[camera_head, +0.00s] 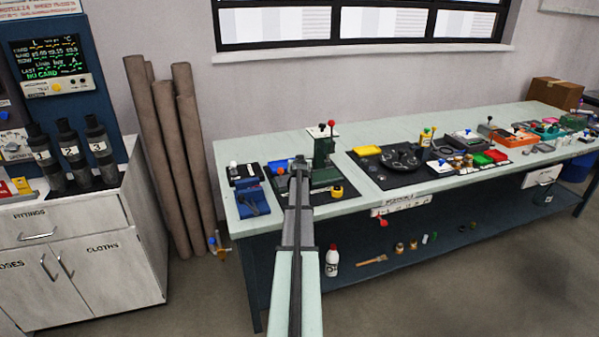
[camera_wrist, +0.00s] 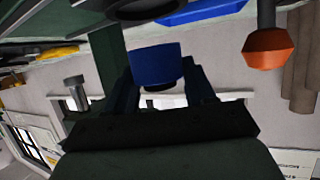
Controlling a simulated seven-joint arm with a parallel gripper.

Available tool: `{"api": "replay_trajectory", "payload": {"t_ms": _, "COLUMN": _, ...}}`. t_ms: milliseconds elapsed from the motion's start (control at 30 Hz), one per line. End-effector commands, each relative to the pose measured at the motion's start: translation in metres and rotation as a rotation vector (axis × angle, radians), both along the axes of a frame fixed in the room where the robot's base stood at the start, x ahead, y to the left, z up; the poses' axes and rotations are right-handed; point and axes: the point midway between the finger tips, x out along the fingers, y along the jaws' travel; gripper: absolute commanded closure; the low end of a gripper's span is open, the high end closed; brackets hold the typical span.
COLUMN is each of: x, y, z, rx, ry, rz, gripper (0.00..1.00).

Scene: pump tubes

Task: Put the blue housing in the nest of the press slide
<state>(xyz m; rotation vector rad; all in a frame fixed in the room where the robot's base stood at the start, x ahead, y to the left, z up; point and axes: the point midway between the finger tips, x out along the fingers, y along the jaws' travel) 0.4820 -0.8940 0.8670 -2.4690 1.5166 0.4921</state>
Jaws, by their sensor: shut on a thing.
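In the head view my gripper is over the bench, just left of the green press (camera_head: 323,160), and the housing cannot be made out there. In the wrist view a dark round part (camera_wrist: 147,9) lies just beyond the housing, apart from it in the picture. I cannot tell whether it is the nest. The press slide is mostly hidden by my arm in the head view.
A black mat (camera_head: 378,175) with several parts is farther right. An orange knob-like part (camera_wrist: 265,48) shows in the wrist view.

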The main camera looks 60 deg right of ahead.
Motion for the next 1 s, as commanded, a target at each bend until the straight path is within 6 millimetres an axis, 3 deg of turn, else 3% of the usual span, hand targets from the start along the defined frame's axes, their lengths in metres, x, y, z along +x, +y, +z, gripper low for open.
{"api": "replay_trajectory", "payload": {"t_ms": 300, "x": 0.0, "y": 0.0, "z": -0.034, "rx": 0.001, "ry": 0.0, "rz": 0.0, "gripper": 0.79}}
{"api": "replay_trajectory", "payload": {"t_ms": 700, "x": 0.0, "y": 0.0, "z": -0.038, "rx": 0.0, "ry": -0.001, "rz": 0.0, "gripper": 0.79}}
{"api": "replay_trajectory", "payload": {"t_ms": 733, "x": 0.0, "y": 0.0, "z": -0.038, "rx": 0.0, "ry": -0.001, "rz": 0.0, "gripper": 0.45}}
{"api": "replay_trajectory", "payload": {"t_ms": 1000, "x": 0.0, "y": 0.0, "z": -0.038, "rx": 0.0, "ry": -0.001, "rz": 0.0, "gripper": 0.21}}
